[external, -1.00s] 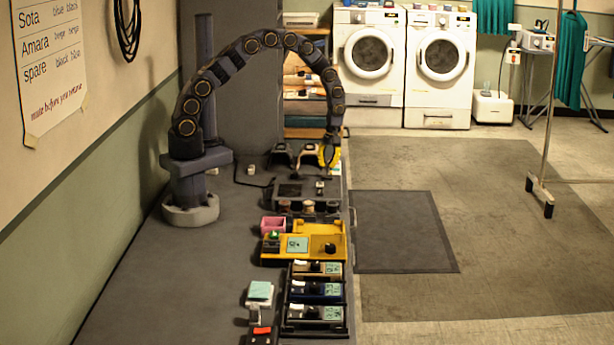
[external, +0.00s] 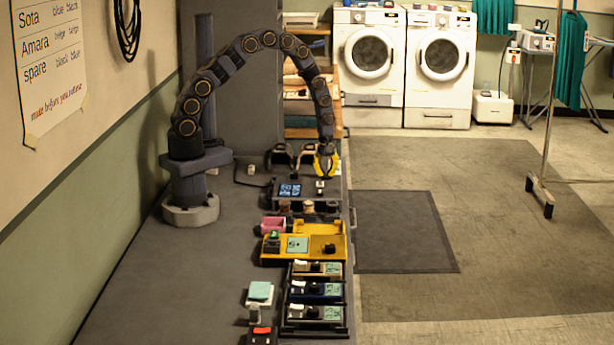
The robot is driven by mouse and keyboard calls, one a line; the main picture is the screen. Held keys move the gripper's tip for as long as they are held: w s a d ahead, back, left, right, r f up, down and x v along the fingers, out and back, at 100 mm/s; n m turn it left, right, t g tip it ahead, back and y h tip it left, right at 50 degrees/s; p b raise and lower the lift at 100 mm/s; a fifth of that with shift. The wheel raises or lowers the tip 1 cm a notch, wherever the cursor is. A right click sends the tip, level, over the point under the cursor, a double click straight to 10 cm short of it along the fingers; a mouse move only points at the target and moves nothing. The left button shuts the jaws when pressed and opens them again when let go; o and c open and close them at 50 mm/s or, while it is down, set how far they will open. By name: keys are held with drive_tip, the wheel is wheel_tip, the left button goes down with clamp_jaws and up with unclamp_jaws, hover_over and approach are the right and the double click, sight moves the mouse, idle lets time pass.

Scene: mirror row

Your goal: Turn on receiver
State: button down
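The receiver (external: 290,190) is a dark box on the grey bench. Its small screen is lit with pale blue marks. A small white switch-like part (external: 320,184) stands on its right side; its exact position is too small to read. My gripper (external: 326,170), with yellow sides, points down just behind and above this right side. I cannot tell whether it touches the receiver, or whether its fingers are open or shut. I see nothing held in it.
Dark stands (external: 281,155) are behind the receiver. Small knob-like objects stand just in front of it. Nearer are a pink box (external: 272,224), a yellow tray (external: 327,247) and a rack (external: 318,328) of several small devices. The bench's left part is clear.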

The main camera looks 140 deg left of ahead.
drive_tip(key=shift+d+f, duration=0.2)
drive_tip(key=shift+f, duration=0.05)
drive_tip(key=shift+w+a+r, duration=0.1)
drive_tip(key=shift+w+a, duration=0.55)
drive_tip(key=shift+r, duration=0.1)
wheel_tip(320, 180, up, 14)
drive_tip(key=s+d, duration=0.1)
drive_tip(key=shift+s+d, duration=0.15)
drive_tip(key=shift+s, duration=0.1)
idle(0.6)
